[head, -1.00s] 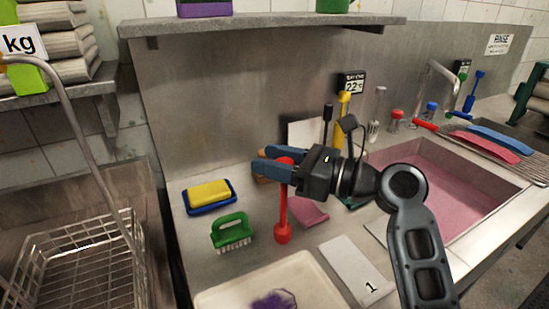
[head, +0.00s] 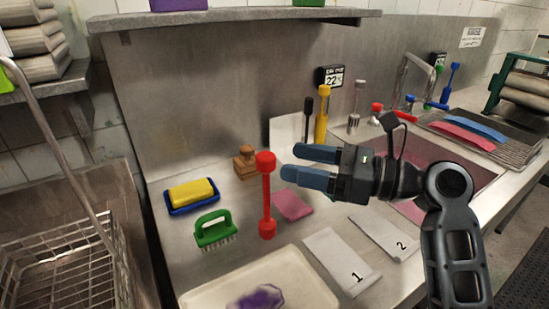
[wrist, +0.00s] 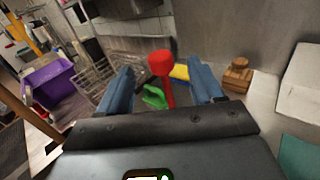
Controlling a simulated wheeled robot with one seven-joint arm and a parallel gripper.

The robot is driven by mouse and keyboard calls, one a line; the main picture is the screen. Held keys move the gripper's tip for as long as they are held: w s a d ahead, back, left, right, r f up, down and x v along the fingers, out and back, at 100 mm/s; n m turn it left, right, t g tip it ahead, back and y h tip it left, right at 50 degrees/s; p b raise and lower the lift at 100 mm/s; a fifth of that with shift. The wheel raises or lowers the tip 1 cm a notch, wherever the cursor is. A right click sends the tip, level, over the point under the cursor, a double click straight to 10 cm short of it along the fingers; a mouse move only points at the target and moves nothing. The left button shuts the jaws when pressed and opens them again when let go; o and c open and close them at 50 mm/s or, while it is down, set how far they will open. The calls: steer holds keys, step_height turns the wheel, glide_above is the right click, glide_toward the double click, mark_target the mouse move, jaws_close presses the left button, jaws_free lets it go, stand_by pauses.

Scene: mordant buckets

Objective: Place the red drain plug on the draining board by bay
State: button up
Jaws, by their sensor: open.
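The red drain plug (head: 266,197), a red stem with a wider head and foot, stands upright on the steel draining board (head: 245,205). It stands left of the pink cloth and behind the pale tray. My gripper (head: 290,168) is open and empty in the head view, just right of the plug's head, fingers pointing left. A small gap shows between the fingertips and the plug. In the wrist view the plug (wrist: 163,75) shows beyond and between the two spread fingers (wrist: 162,88). Its foot is hidden there.
A green brush (head: 214,232), a yellow sponge on a blue dish (head: 192,196), a brown stamp-like block (head: 244,162) and a pink cloth (head: 293,204) lie around the plug. Cards 1 (head: 341,262) and 2 (head: 384,238) lie to the right. A pale tray (head: 205,298) is in front.

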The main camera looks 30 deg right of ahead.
steer(key=shift+v, duration=1.65)
